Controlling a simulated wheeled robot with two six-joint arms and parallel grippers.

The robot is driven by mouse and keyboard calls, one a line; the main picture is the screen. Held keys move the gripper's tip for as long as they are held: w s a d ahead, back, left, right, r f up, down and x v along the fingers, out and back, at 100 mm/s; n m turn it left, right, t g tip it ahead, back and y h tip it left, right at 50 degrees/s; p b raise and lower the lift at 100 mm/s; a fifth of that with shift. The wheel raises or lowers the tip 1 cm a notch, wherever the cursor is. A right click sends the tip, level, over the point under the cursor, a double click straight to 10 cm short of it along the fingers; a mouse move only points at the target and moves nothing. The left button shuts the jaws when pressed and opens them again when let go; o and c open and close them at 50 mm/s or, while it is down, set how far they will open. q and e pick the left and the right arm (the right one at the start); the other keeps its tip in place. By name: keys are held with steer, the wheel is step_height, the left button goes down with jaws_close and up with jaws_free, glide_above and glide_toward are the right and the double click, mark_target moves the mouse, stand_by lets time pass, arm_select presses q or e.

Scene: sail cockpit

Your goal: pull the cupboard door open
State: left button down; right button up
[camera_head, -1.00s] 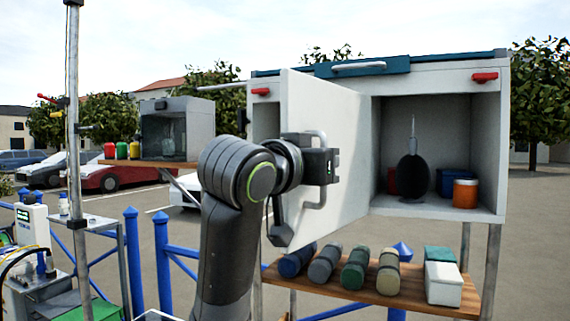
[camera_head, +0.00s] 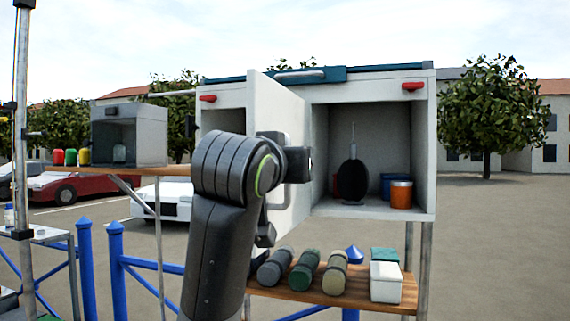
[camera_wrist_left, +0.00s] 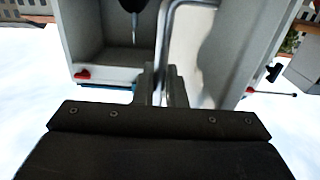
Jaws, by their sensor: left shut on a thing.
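The white cupboard (camera_head: 425,140) stands on posts, with its door (camera_head: 288,100) swung well out and nearly edge-on in the head view. The door's bent metal handle (camera_head: 272,136) is partly covered by my arm; its bar (camera_wrist_left: 163,35) shows clearly in the wrist view. My left gripper (camera_head: 302,164) is at the outer face of the door. In the wrist view its fingers (camera_wrist_left: 167,86) are shut on the handle bar. The cupboard's inside is exposed, with a dark oval object (camera_head: 353,181), an orange jar (camera_head: 401,195) and blue containers (camera_head: 388,186). My right gripper is out of view.
A wooden shelf (camera_head: 325,299) below holds several rolls and a white box (camera_head: 386,283) with a green top. Blue railing posts (camera_head: 116,270) stand at the left. A grey cabinet (camera_head: 150,135) sits on another shelf further back.

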arm_select(q)
steer(key=shift+r, duration=0.15)
steer(key=c, duration=1.8)
jaws_free()
steer(key=shift+c, duration=0.2)
steer(key=shift+o, duration=1)
steer(key=shift+w, duration=0.15)
steer(key=b+v, duration=1.7)
steer(key=b, duration=0.4)
steer(key=shift+s, duration=0.25)
